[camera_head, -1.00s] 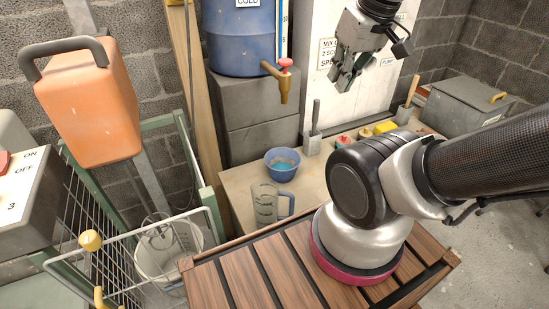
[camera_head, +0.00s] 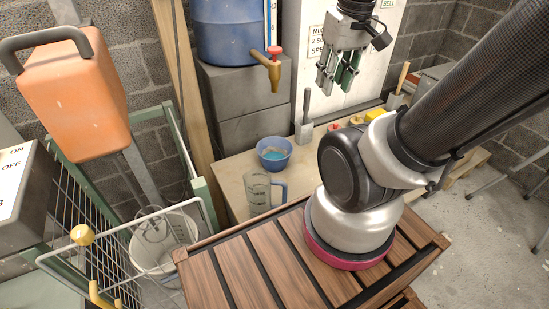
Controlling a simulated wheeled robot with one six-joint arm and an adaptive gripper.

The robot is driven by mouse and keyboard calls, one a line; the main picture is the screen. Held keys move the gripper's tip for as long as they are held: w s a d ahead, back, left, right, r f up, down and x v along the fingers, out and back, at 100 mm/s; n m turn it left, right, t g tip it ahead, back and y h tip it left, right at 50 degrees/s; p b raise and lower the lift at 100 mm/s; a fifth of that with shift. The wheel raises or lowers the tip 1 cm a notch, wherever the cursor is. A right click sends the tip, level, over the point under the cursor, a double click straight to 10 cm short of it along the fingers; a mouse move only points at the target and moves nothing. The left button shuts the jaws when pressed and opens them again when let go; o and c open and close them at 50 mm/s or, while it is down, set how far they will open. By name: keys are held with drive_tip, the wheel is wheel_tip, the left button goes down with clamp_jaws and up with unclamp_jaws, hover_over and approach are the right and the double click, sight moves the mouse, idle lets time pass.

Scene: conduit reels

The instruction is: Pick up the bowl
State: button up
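The blue bowl (camera_head: 274,164) stands upright on the light wooden bench (camera_head: 232,170), below the tap of the blue barrel. Its inside looks paler blue, and I cannot tell whether it holds anything. My gripper (camera_head: 337,84) hangs pointing down, above and to the right of the bowl, in front of the white panel. Its fingers are apart with nothing visible between them. It is well clear of the bowl.
A clear measuring jug (camera_head: 258,190) with a blue handle stands just in front of the bowl. The brass tap (camera_head: 275,72) juts out above. A white bucket (camera_head: 165,245) and wire rack are at left.

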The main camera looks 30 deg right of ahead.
drive_tip(key=w+f+m+g+y, duration=0.2)
drive_tip(key=f+m, duration=0.1)
drive_tip(key=f, duration=0.3)
drive_tip(key=w+f+m+g+y, duration=0.2)
drive_tip(key=w+f, duration=0.1)
drive_tip(key=f, duration=0.4)
drive_tip(key=m+t, duration=0.5)
drive_tip(key=m, duration=0.7)
approach(283, 159)
wheel_tip(283, 159, down, 3)
drive_tip(key=w, duration=0.1)
drive_tip(key=shift+n+y, duration=0.3)
drive_tip(key=shift+y, duration=0.1)
drive_tip(key=x, duration=0.7)
drive_tip(key=shift+w+a+f, duration=0.1)
drive_tip(key=shift+a, duration=0.1)
drive_tip(key=shift+c, duration=0.5)
clamp_jaws()
